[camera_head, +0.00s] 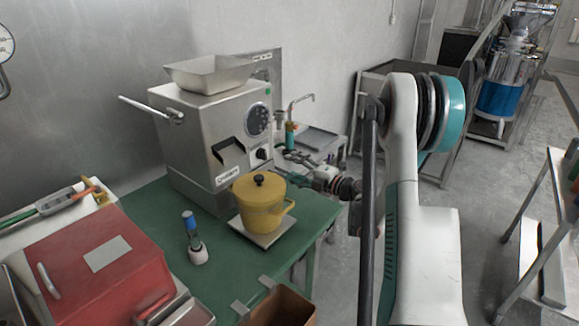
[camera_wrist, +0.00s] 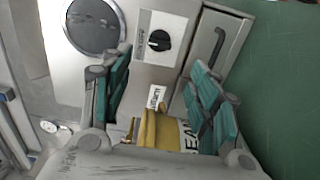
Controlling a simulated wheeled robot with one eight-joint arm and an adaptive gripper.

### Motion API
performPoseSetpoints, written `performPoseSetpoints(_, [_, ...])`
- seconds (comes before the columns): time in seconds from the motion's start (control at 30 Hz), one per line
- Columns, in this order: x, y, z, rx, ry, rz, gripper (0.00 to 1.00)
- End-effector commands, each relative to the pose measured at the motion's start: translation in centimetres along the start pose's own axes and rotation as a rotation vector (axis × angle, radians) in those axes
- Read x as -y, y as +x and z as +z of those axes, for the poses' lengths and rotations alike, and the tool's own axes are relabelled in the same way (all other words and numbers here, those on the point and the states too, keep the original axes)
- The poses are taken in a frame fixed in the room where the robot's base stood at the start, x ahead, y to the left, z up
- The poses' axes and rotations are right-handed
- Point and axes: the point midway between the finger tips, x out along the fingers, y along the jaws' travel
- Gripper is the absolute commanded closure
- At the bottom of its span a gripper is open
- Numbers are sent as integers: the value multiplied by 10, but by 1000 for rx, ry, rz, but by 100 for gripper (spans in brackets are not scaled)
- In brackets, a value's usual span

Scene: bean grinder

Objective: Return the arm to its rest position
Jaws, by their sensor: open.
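The steel grinder (camera_head: 215,130) stands on the green table, with a hopper tray on top and a dial and knob on its front. Its knob (camera_wrist: 159,40) and drawer-like handle show in the wrist view. My gripper (camera_head: 290,160) is in front of the grinder's right side, beside the yellow lidded pot (camera_head: 262,205). In the wrist view my gripper (camera_wrist: 162,88) has its two teal fingers spread with nothing clasped between the tips. A yellow surface with partial lettering shows low between the fingers; I cannot tell whether it is the pot.
The pot sits on a small scale (camera_head: 263,235). A blue-topped brush-like item (camera_head: 193,238) stands to its left. A red box (camera_head: 95,265) is at front left, and a brown bin (camera_head: 280,308) at the front edge. A metal cart and shelf rack stand to the right.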

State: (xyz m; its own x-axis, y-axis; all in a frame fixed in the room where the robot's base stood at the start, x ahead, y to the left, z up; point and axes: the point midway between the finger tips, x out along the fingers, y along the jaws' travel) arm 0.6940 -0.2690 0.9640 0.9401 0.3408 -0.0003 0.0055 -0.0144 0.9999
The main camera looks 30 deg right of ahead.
Motion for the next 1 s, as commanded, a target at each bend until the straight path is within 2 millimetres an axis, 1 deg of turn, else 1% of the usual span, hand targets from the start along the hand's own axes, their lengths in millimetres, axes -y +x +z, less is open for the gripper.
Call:
performPoseSetpoints(0.47, [-1,0,0,0,0,1,45])
performPoseSetpoints(0.57, [-14,6,-5,8,5,14,45])
performPoseSetpoints(0.67, [-47,20,-16,35,17,48,45])
performPoseSetpoints(0.7, [-65,27,-22,51,24,65,45])
performPoseSetpoints(0.77, [-94,37,-34,80,42,94,45])
performPoseSetpoints(0.8, [-114,43,-42,103,57,113,45])
performPoseSetpoints(0.87, [-141,51,-54,136,80,137,45])
performPoseSetpoints(0.9, [-159,55,-62,158,99,152,45])
performPoseSetpoints(1.0, [-196,61,-85,214,149,178,45])
